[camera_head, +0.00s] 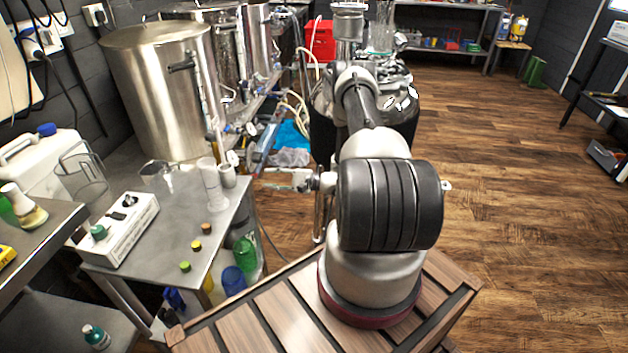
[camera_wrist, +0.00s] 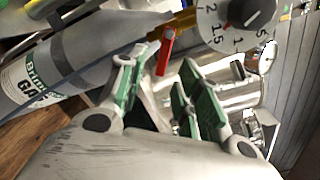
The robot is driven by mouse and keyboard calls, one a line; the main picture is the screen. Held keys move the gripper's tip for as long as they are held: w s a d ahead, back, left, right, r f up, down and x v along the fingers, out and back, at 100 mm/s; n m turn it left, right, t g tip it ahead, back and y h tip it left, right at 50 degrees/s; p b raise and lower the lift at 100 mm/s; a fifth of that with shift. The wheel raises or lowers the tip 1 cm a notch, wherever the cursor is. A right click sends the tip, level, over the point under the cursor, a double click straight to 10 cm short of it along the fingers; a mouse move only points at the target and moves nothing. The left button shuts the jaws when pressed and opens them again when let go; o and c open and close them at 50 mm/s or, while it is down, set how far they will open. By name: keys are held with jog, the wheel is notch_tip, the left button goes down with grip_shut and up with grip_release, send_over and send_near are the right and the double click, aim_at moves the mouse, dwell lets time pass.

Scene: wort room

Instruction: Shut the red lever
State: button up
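The red lever (camera_wrist: 165,51) shows in the wrist view, on a brass-coloured fitting (camera_wrist: 172,27) beside a round numbered dial. The lever lies just beyond the fingertips, close to the left finger's tip. My gripper (camera_wrist: 163,75) is open, with green pads on its fingers and nothing held between them. Whether a finger touches the lever cannot be told. I cannot make out the lever in the head view, where my arm covers part of the middle.
The wrist view shows a grey gas cylinder (camera_wrist: 75,60) at left and the white dial (camera_wrist: 236,22) at top right. In the head view, steel kettles (camera_head: 160,90) stand at the upper left and a cluttered metal table (camera_head: 165,235) below them. The wooden floor (camera_head: 510,200) at right is clear.

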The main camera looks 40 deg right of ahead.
jog(key=s+a+f+g+y, duration=0.1)
jog(key=s+a+f+g, duration=0.15)
jog(key=s+g, duration=0.75)
jog(key=s+r+n+g+h, duration=0.2)
jog(key=s+r, duration=0.4)
jog(key=r, duration=0.3)
jog(key=s+r+n+g+h, duration=0.3)
jog(key=s+r, duration=0.3)
jog(key=r, duration=0.3)
jog(key=shift+s+d+r+n, duration=0.2)
jog(key=shift+s+d+n, duration=0.25)
jog(key=shift+n, duration=0.45)
jog(key=shift+d, duration=0.1)
